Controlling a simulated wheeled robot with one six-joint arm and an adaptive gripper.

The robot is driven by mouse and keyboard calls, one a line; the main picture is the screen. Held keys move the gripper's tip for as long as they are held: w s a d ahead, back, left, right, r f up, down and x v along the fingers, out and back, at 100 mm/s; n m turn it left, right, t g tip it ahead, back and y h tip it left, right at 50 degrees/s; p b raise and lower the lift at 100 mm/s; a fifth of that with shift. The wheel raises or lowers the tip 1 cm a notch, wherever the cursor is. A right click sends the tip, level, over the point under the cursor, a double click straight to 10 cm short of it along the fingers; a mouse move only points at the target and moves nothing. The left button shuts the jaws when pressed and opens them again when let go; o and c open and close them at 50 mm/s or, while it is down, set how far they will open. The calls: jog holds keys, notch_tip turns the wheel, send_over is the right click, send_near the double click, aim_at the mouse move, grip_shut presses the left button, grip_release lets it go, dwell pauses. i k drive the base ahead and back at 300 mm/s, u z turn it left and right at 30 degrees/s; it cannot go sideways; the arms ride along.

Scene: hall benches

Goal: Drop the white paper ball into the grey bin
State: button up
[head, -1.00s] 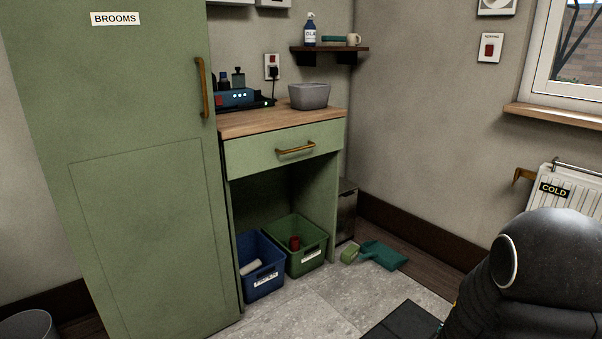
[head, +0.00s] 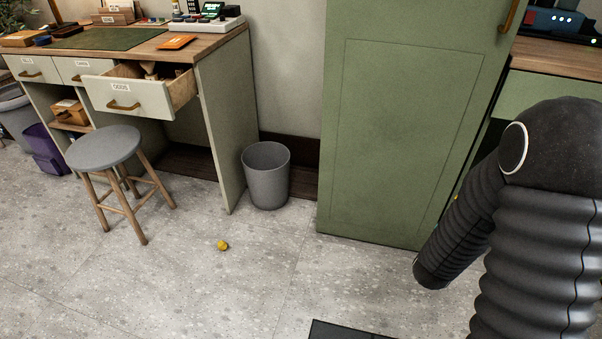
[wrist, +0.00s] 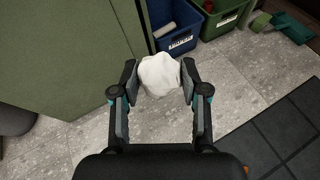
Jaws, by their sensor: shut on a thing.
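The white paper ball (wrist: 160,76) is held between the two fingertips of my gripper (wrist: 159,84) in the wrist view, above the tiled floor. The grey bin (head: 266,176) stands on the floor in the head view, between the desk's side panel and the green cupboard. Its top is open, and I see nothing in it from here. A dark grey round shape at the left edge of the wrist view (wrist: 14,118) may be the same bin. My gripper and the ball are not visible in the head view, where only my dark arm shows at the right.
A green cupboard (head: 415,130) stands right of the bin. A desk (head: 222,120) with an open drawer (head: 130,95) and a stool (head: 105,150) are to the left. A small yellow object (head: 222,245) lies on the floor. The floor in front of the bin is otherwise clear.

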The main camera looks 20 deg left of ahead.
aim_at(262, 208)
jog(key=u, duration=0.95)
jog(key=i, duration=1.65)
jog(key=u, duration=0.5)
